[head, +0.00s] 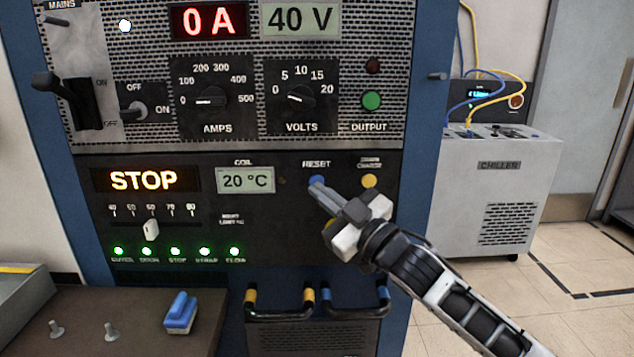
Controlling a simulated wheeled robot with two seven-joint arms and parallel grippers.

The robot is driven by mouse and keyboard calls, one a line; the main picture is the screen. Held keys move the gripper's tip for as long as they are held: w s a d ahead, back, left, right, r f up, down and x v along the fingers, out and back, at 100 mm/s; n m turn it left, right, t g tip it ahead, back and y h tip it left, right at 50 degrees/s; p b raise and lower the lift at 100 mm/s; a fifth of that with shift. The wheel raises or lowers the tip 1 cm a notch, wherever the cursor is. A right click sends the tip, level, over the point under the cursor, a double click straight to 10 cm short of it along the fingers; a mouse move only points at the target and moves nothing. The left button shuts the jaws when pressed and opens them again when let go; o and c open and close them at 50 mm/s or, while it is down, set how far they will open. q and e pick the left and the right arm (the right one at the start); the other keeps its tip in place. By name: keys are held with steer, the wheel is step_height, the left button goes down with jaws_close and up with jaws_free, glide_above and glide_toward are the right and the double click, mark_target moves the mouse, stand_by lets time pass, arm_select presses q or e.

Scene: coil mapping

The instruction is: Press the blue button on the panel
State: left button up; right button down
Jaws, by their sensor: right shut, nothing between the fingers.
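The blue button (317,179) sits under the RESET label on the dark lower section of the panel (275,245). Only its upper part shows, above my right gripper's fingertips. My right gripper (319,189) comes in from the lower right, with its fingers closed together and nothing held. Its tips overlap the lower edge of the blue button in the head view. I cannot tell whether they touch it. My left gripper is not in view.
A yellow button (369,181) is right of the blue one; my gripper partly hides another yellow part below. A STOP display (143,180), slider (151,229) and lit green lamps are left. A chiller (497,190) stands right.

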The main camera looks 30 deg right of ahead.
steer(key=shift+w+d, duration=0.2)
steer(key=shift+w, duration=0.15)
steer(key=shift+w+d, duration=0.2)
steer(key=shift+w, duration=0.1)
stand_by(0.6)
steer(key=shift+s+a+p, duration=0.1)
steer(key=shift+p, duration=0.2)
steer(key=shift+s+a, duration=0.3)
steer(key=shift+s, duration=0.3)
steer(key=s+a, duration=0.1)
steer(key=s+p, duration=0.1)
steer(key=s+a+p, duration=0.1)
steer(key=s, duration=0.1)
steer(key=shift+s+a, duration=0.1)
steer(key=shift+a, duration=0.25)
stand_by(0.8)
